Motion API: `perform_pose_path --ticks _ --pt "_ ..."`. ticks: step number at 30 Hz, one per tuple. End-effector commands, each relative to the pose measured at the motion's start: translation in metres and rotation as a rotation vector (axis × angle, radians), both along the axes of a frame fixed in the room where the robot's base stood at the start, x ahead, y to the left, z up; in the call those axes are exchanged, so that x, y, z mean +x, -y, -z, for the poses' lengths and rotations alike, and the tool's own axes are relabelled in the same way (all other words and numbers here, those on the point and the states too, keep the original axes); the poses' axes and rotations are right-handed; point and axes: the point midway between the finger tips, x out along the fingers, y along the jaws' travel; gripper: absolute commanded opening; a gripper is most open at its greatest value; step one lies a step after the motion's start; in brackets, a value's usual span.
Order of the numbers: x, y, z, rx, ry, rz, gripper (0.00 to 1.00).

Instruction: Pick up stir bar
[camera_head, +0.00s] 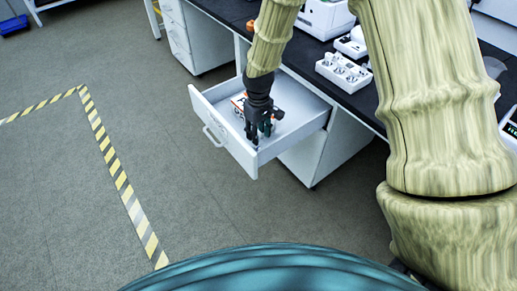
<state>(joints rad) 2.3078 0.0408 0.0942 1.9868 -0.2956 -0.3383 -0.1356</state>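My gripper (261,138) points down into an open white drawer (301,112), close to its front panel. Dark and teal finger parts show at its tip, but I cannot tell whether they are apart or closed. No stir bar can be made out; the gripper and the drawer front hide part of the drawer floor.
The drawer hangs out below a black bench top (352,98). A white tray with small vessels (343,72) stands on the bench. Striped floor tape (119,180) crosses the open floor at left. A blue item (14,26) lies at far left.

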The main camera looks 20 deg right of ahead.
Motion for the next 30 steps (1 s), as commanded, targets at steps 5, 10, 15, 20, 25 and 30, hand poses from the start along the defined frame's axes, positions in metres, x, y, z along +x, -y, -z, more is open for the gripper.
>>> perform_pose_path --ticks 5,10,15,20,25,30 --pt "0.0 0.001 0.02 0.0 -0.001 0.001 0.38" --pt "0.0 0.002 0.027 0.0 0.0 0.003 0.38" --pt "0.001 0.004 0.047 -0.001 -0.002 0.003 0.38" --pt "0.002 0.005 0.067 0.0 -0.001 0.003 0.38" --pt "0.001 0.004 0.073 0.0 -0.001 0.003 0.38" --pt "0.002 0.004 0.073 0.0 0.0 0.003 0.34"
